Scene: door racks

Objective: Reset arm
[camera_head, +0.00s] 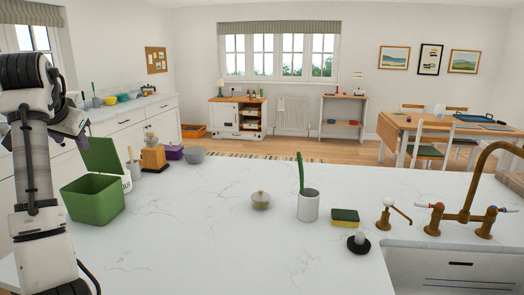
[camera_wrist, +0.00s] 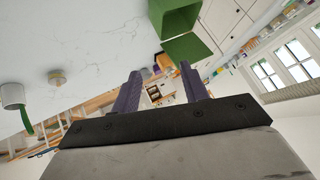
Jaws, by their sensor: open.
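My arm stands upright at the left edge of the head view, beside the white marble counter (camera_head: 200,245). My gripper shows in the wrist view (camera_wrist: 162,88), with its two dark purple fingers apart and nothing between them.
The counter holds a small lidded pot (camera_head: 260,201), a white cup with a green brush (camera_head: 308,206), a sponge (camera_head: 345,217), and a black-based item (camera_head: 358,243). A brass tap (camera_head: 465,215) and sink (camera_head: 450,270) are at right. The counter's middle is clear.

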